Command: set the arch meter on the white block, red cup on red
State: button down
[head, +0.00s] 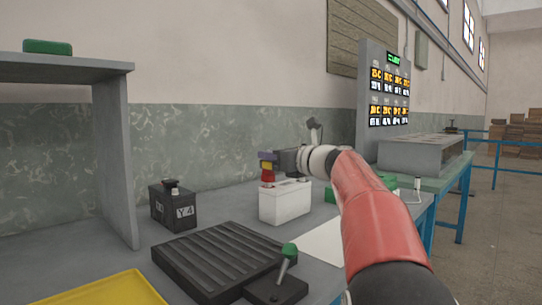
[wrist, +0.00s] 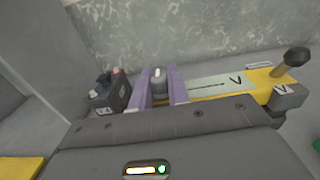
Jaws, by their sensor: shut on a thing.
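My gripper (head: 278,158) is shut on the arch meter, which shows in the wrist view as a yellow bar (wrist: 262,84) with a pale face marked V. The purple fingers (wrist: 160,88) close around a grey grip near the meter's left end. In the head view the meter's yellow end (head: 267,167) and its red cup (head: 267,177) hang at the left top edge of the white block (head: 285,203). I cannot tell whether the cup touches it. A dark knob (wrist: 296,57) stands at the meter's other end. The block's red terminal is not clearly visible.
A black block marked Y4 (head: 172,208) stands left of the white block. A ribbed dark tray (head: 222,258), a green-knobbed lever (head: 288,258) and a yellow tray (head: 110,290) lie in front. A grey shelf (head: 115,160) rises at left, and a display board (head: 385,95) at right.

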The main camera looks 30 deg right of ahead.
jog(key=shift+f+b, duration=0.5)
jog(key=shift+f, duration=0.15)
jog(key=c, duration=1.3)
grip_release()
jog(key=shift+f, duration=0.1)
jog(key=v, duration=0.7)
jog(key=shift+s, duration=0.4)
